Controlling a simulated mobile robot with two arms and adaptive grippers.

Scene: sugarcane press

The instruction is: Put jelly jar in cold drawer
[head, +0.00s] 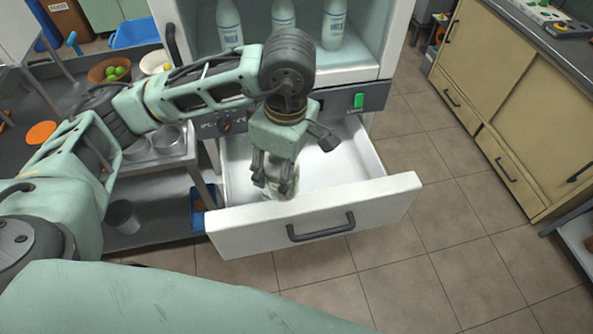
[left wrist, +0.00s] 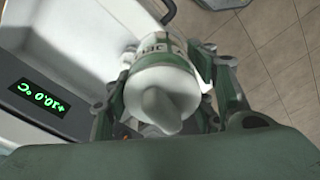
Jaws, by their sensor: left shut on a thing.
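The cold drawer (head: 345,168) is pulled open below the fridge, white inside, with a dark handle on its front. My left gripper (head: 274,186) reaches down inside the drawer, near its left front corner. It is shut on the jelly jar (head: 279,190), which is mostly hidden behind the fingers in the head view. In the left wrist view the jar (left wrist: 162,90) shows a white lid with a knob and a strip of lettering, with the fingers (left wrist: 165,95) on both sides of it. I cannot tell whether the jar touches the drawer floor. My right gripper is not in view.
White milk bottles (head: 334,24) stand on the fridge shelf above. Tiled floor at the right is clear, up to beige cabinets (head: 510,90).

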